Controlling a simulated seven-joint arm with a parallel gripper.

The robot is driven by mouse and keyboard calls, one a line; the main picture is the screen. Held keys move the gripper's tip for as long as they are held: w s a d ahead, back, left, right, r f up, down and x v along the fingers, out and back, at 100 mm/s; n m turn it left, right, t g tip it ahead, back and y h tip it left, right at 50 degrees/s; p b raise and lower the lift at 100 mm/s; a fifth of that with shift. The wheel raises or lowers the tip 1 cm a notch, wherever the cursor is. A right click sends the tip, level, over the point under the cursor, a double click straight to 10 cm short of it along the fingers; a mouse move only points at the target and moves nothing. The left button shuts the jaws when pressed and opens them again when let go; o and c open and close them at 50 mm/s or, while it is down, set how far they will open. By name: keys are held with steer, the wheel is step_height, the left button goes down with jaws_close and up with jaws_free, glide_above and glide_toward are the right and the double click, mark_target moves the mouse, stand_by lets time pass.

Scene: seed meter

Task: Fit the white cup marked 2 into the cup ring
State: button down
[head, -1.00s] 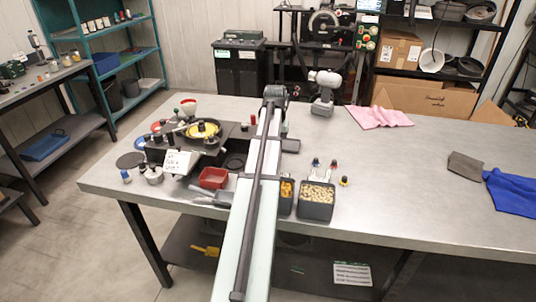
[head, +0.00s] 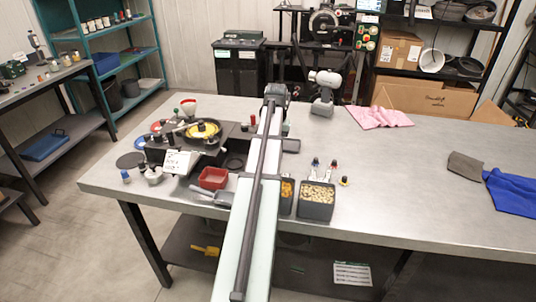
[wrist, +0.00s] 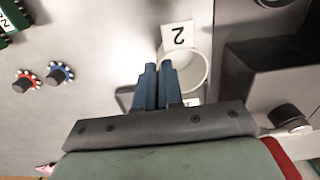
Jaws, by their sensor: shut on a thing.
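In the wrist view the white cup (wrist: 196,72) marked 2 is upper centre, with its label (wrist: 178,36) upside down at its far side. My gripper (wrist: 159,68) has its two blue fingers close together at the cup's left side, shut on its wall. The fingers hide part of the cup. In the head view my arm hides the gripper and cup. A dark ring shape (head: 235,161) lies on the black area left of my arm; I cannot tell if it is the cup ring.
The black seed meter with a yellow disc (head: 203,130) stands left of my arm, with a red tray (head: 214,178) in front. A bin of pale seeds (head: 316,200) stands to the right. A dark block (wrist: 270,85) is right of the cup.

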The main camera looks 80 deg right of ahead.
steer(key=shift+s+r, duration=0.1)
steer(key=shift+r, duration=0.1)
steer(key=shift+r, duration=0.3)
steer(key=shift+r, duration=1.2)
steer(key=w+a+r, duration=0.4)
steer(key=w+a, duration=0.3)
steer(key=w, duration=0.4)
steer(key=shift+r+t, duration=0.3)
steer(key=shift+a+f, duration=0.1)
steer(key=shift+f, duration=2.75)
